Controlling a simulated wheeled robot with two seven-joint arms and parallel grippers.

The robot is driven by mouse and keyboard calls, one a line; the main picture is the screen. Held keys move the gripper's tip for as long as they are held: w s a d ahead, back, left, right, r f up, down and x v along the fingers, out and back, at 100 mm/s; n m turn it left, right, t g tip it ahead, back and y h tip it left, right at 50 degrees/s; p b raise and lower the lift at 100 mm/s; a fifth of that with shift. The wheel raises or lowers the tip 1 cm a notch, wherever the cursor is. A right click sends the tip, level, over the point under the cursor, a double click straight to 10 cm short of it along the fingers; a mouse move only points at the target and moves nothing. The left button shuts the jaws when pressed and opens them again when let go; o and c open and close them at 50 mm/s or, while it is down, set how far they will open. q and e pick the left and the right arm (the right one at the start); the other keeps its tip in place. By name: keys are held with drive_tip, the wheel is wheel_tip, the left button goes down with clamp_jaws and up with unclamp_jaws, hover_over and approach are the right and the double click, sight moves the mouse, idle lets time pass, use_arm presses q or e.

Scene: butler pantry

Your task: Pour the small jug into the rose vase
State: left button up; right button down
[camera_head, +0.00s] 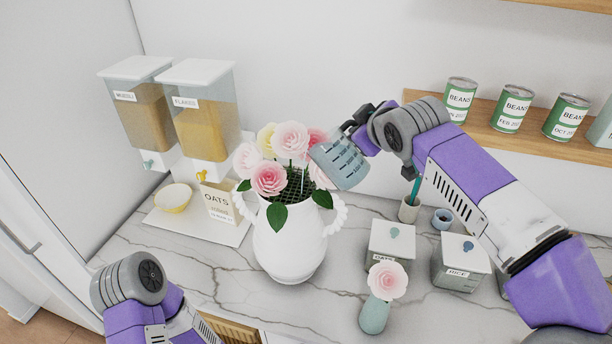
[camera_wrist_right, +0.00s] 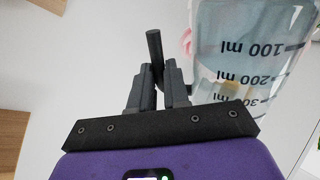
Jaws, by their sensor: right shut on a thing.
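The small jug (camera_head: 340,163) is clear blue-grey with measuring marks; it also shows in the right wrist view (camera_wrist_right: 246,55). My right gripper (camera_head: 357,127) is shut on its handle, a dark bar between the fingers (camera_wrist_right: 158,72) in the wrist view. The jug is tipped over, beside and above the right edge of the bouquet. The rose vase (camera_head: 288,250) is white with two handles and stands upright on the counter, filled with pink and cream roses (camera_head: 290,140). I cannot tell the jug's liquid level. My left arm shows at lower left, its gripper out of frame.
A small green vase (camera_head: 374,316) with one pink rose stands at front right. Behind it are an oats canister (camera_head: 392,240), a rice canister (camera_head: 460,262) and small cups. Cereal dispensers (camera_head: 200,110) and a bowl (camera_head: 173,198) stand left. A shelf (camera_head: 490,128) holds bean cans.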

drive_tip(key=shift+s+r, duration=0.25)
idle(0.3)
drive_tip(key=shift+p, duration=0.45)
drive_tip(key=shift+w+a+r+p, duration=0.1)
drive_tip(key=shift+r+p, duration=0.05)
drive_tip(key=shift+p, duration=0.25)
drive_tip(key=shift+h, duration=0.3)
drive_tip(key=shift+a+r+n+g+p, duration=0.15)
drive_tip(key=shift+n+g+p, duration=0.15)
drive_tip(key=shift+p, duration=0.25)
drive_tip(key=shift+r+p, duration=0.15)
drive_tip(key=shift+p, duration=0.15)
drive_tip(key=shift+w+r+h+p, duration=0.1)
drive_tip(key=shift+h+p, duration=0.2)
drive_tip(key=shift+a, duration=0.1)
